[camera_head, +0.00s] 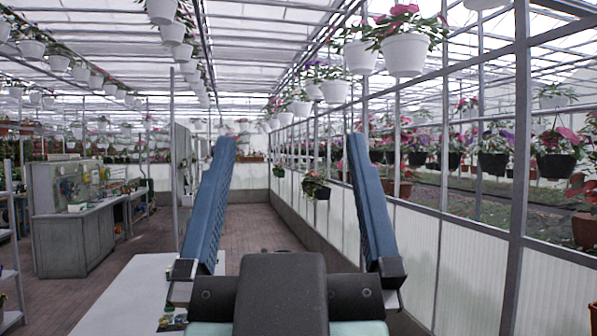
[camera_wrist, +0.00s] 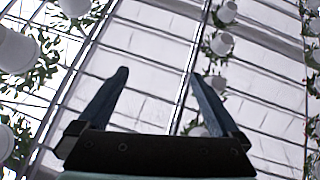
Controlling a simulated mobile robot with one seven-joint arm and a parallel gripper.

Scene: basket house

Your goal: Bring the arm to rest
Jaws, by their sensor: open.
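My gripper (camera_head: 291,142) stands large in the middle of the head view, with its two blue fingers spread wide apart. Nothing is between the fingers. The wrist view also shows my gripper (camera_wrist: 160,74) open and empty, with the glass roof and hanging pots behind it. The wrist camera faces up at the roof, so the gripper points upward. The dark wrist body hides part of what lies below it.
A white table (camera_head: 118,295) lies at lower left, partly behind my arm. A grey counter (camera_head: 75,240) stands farther left. White hanging pots (camera_head: 405,55) line the roof. A glazed partition (camera_head: 470,265) runs along the right. The brick aisle (camera_head: 255,228) ahead looks clear.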

